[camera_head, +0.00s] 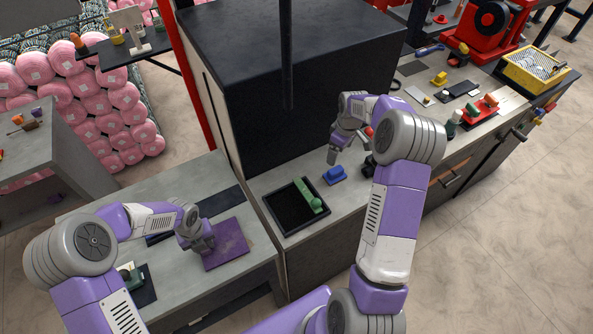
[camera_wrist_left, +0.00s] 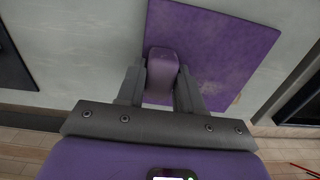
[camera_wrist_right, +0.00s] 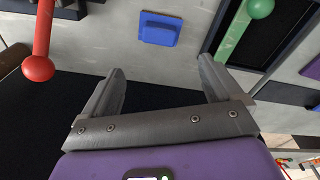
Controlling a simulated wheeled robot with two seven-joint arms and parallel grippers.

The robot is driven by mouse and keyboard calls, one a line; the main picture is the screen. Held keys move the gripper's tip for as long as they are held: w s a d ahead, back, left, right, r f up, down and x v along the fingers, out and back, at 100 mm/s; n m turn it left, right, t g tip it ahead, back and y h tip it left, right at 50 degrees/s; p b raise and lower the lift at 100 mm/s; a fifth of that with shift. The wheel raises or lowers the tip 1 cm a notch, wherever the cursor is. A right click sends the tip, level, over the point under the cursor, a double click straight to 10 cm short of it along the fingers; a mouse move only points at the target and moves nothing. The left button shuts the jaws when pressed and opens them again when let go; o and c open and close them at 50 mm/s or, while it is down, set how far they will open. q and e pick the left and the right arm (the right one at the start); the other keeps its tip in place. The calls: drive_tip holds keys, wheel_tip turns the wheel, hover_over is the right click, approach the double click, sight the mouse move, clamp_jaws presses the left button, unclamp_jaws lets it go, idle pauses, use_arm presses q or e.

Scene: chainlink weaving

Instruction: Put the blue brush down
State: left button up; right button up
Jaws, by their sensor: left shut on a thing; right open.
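The blue brush (camera_head: 334,175), a small blue block with a raised top, rests on the grey counter (camera_head: 282,178). It also shows in the right wrist view (camera_wrist_right: 160,28), beyond the fingertips and apart from them. My right gripper (camera_head: 349,152) is open and empty above the counter, just behind and right of the brush; its spread fingers show in the right wrist view (camera_wrist_right: 162,68). My left gripper (camera_head: 204,250) is shut on a purple block (camera_wrist_left: 162,62) at a purple board (camera_head: 233,240) on the lower left table. The board's contact with the table is unclear.
A black tray (camera_head: 275,212) with a green round-ended tool (camera_head: 309,196) lies left of the brush. A red ball-ended tool (camera_wrist_right: 40,60) is near the right gripper. A tall black cabinet (camera_head: 250,130) stands behind. Several items crowd the right counter.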

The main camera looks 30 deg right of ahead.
drive_tip(key=m, duration=0.4)
hover_over(336, 169)
wheel_tip(336, 169, down, 7)
drive_tip(key=shift+r, duration=0.15)
drive_tip(key=shift+f, duration=2.7)
drive_tip(key=c, duration=1.2)
wheel_tip(336, 169, up, 10)
drive_tip(key=shift+r, duration=0.1)
